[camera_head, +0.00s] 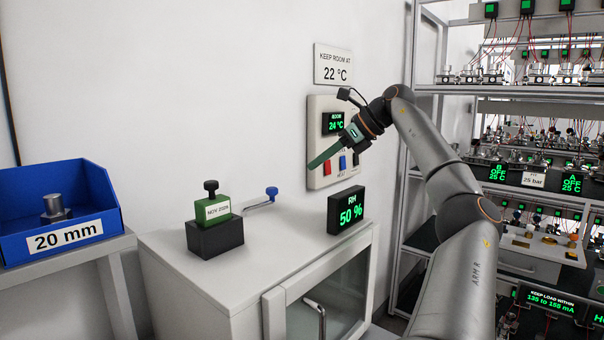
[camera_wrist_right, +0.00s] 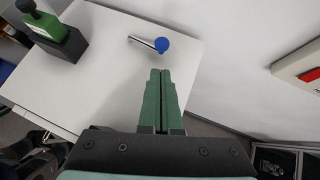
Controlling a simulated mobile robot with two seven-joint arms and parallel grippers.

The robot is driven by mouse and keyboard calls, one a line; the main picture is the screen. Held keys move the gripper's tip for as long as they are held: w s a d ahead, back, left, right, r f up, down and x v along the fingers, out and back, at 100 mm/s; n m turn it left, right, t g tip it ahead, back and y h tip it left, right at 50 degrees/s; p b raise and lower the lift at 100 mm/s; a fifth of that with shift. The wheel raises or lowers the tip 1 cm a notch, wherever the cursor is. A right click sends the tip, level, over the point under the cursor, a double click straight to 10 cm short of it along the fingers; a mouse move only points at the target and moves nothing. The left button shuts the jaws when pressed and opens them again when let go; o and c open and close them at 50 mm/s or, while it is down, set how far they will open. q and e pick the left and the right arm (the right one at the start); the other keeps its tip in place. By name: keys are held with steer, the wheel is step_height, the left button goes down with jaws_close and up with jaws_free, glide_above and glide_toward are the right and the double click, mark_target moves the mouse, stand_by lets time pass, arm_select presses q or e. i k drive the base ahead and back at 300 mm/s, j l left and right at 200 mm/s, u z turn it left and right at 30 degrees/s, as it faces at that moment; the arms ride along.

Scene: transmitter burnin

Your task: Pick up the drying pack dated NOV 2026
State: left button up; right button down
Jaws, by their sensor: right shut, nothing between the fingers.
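The drying pack (camera_head: 213,209) is a green block with a black knob on top and a white label reading NOV 2026. It sits upright in a black holder (camera_head: 215,238) on top of the white cabinet (camera_head: 277,238). In the right wrist view the pack (camera_wrist_right: 42,22) is at the upper left. My right gripper (camera_head: 312,166) is shut and empty, with green fingers, to the right of and above the pack, in front of the wall panel. Its closed fingers (camera_wrist_right: 162,72) show in the right wrist view, apart from everything. My left gripper is not in view.
A lever with a blue knob (camera_head: 271,191) stands on the cabinet behind the pack. An RH 50 % display (camera_head: 346,209) is at the cabinet's right. A blue bin (camera_head: 90,195) marked 20 mm is at the left. The wall panel (camera_head: 319,115) reads 24 °C. Equipment racks fill the right.

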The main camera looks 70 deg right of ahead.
mark_target(213, 209)
steer(key=k, duration=1.5)
